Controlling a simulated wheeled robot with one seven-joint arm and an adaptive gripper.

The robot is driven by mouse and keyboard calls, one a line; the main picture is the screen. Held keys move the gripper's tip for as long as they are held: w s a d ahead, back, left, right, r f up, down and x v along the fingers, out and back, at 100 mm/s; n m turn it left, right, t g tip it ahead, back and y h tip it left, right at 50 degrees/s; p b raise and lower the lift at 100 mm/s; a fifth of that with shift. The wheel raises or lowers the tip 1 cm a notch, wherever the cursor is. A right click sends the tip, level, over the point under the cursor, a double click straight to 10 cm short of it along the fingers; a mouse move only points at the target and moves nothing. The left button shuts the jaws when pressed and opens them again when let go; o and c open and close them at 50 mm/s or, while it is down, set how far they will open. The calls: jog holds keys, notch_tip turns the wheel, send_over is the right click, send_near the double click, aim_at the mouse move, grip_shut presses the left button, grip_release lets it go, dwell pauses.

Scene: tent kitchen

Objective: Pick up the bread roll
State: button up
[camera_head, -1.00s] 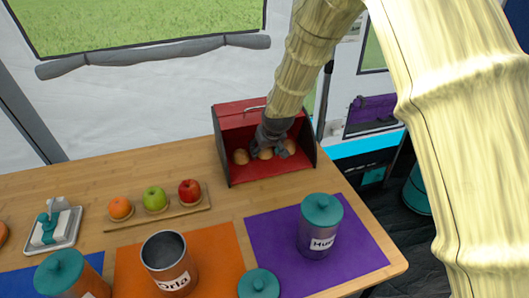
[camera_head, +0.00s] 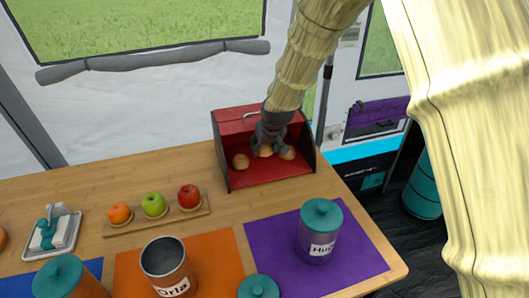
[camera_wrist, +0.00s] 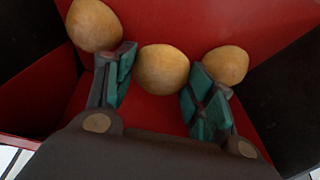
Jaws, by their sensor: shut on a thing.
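Three round tan bread rolls are in the open red and black bread box (camera_head: 236,184). The left roll (camera_head: 240,161) and the right roll (camera_head: 288,153) sit on either side of the middle roll (camera_head: 265,151). My gripper (camera_head: 270,146) reaches into the box from above and is shut on the middle roll. In the wrist view the middle roll (camera_wrist: 163,68) is between my two teal-padded fingers (camera_wrist: 161,88). The left roll (camera_wrist: 93,25) and right roll (camera_wrist: 227,65) are just outside the fingers. The gripper partly hides the middle roll in the head view.
The box's side walls and red top (camera_head: 236,123) surround the gripper closely. A wooden tray (camera_head: 157,223) with an orange and two apples stands to the left. A teal-lidded canister (camera_head: 319,236) stands on a purple mat (camera_head: 357,260) in front. Table between is clear.

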jog(key=s+d, duration=0.1)
jog(key=s, duration=0.4)
jog(key=s+d+r, duration=0.1)
jog(key=s+d, duration=0.1)
jog(key=s, duration=0.3)
jog(key=s+d, duration=0.2)
jog(key=s, duration=0.3)
jog(key=shift+s+r, duration=0.15)
jog(key=shift+r, duration=0.1)
jog(key=shift+r, duration=0.15)
